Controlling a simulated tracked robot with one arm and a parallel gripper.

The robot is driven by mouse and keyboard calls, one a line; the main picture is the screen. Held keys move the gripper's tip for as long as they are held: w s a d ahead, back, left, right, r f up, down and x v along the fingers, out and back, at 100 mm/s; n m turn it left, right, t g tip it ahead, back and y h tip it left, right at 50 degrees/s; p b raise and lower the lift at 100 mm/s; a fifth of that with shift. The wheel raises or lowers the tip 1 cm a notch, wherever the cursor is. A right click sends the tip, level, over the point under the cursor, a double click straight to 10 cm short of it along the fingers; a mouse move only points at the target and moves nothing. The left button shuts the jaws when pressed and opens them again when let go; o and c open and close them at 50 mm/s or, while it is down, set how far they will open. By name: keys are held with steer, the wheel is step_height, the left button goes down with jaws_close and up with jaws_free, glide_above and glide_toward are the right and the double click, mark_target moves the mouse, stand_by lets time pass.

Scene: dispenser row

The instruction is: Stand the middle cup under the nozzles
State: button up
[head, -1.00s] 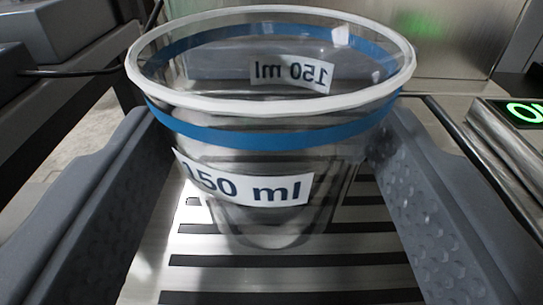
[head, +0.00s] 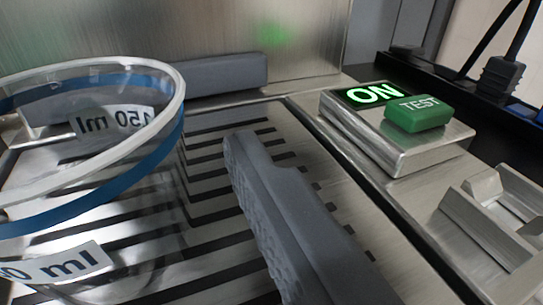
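A clear cup (head: 150,170) with a white rim, a blue band and a "150 ml" label stands at the left of the head view, cut off by the picture's edge. It appears to stand on the slatted metal drip tray (head: 215,205). One grey finger of my gripper (head: 265,200) is in view to the right of the cup, with a clear gap between them. My other finger is out of view. My gripper looks open and is not holding the cup. No nozzles are in view, and no other cup shows.
A metal box with a lit green "ON" sign (head: 374,94) and a green "TEST" button (head: 418,113) sits right of the tray. A metal bracket (head: 490,215) is at the far right. A grey bar (head: 215,74) and a steel panel (head: 160,30) stand behind the tray.

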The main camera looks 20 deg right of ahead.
steer(key=s+d, duration=0.1)
steer(key=s, duration=1.2)
steer(key=shift+s+r, duration=0.35)
steer(key=shift+s, duration=0.05)
